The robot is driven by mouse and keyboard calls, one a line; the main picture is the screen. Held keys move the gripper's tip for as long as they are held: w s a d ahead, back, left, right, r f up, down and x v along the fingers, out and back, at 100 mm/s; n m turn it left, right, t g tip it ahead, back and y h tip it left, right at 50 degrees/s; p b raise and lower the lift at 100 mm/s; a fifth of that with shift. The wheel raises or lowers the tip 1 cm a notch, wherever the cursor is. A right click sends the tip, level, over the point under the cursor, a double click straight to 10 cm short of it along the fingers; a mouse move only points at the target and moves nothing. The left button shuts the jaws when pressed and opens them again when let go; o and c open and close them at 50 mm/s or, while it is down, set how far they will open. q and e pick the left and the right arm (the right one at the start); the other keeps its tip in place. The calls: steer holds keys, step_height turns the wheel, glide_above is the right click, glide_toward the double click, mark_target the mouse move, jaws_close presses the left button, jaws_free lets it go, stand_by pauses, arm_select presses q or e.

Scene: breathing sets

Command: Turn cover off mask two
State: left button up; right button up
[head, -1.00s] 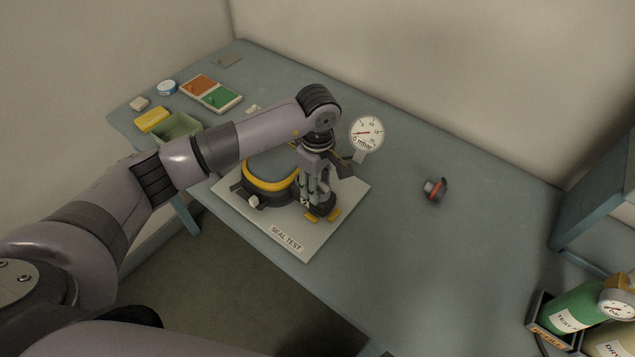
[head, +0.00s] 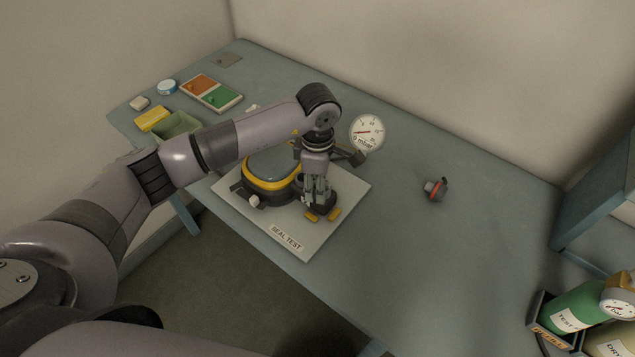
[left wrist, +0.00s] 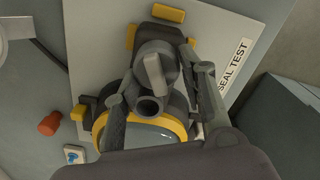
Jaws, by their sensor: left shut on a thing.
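The mask (head: 262,170), with a yellow rim and a grey visor, lies on the white SEAL TEST board (head: 255,222). My left gripper (head: 317,196) points down at the dark front end of the mask. In the left wrist view its fingers (left wrist: 158,75) stand on both sides of the dark round cover (left wrist: 153,62), which has a paler raised bar. The gripper is shut on this cover, which appears to be still at the mask; the exact contact is partly hidden. The visor (left wrist: 150,132) shows below it. My right gripper is not in view.
A dial gauge (head: 366,132) stands behind the board. A small dark part with a red band (head: 435,189) lies to the right on open bench. A green tray (head: 177,127) and an orange-and-green panel (head: 211,92) are at the left. A green cylinder (head: 575,307) is at lower right.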

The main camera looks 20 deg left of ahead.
arm_select(q)
steer(key=n, duration=0.3)
steer(key=shift+r+n, duration=0.1)
steer(key=shift+n, duration=0.3)
steer(key=shift+w, duration=0.1)
steer(key=shift+n, duration=0.4)
steer(key=o, duration=0.7)
steer(key=shift+r+n, duration=0.1)
steer(key=shift+n, duration=0.3)
steer(key=shift+c, duration=0.2)
steer(key=o, duration=0.5)
steer(key=shift+w+f, duration=0.15)
steer(key=shift+f, duration=0.05)
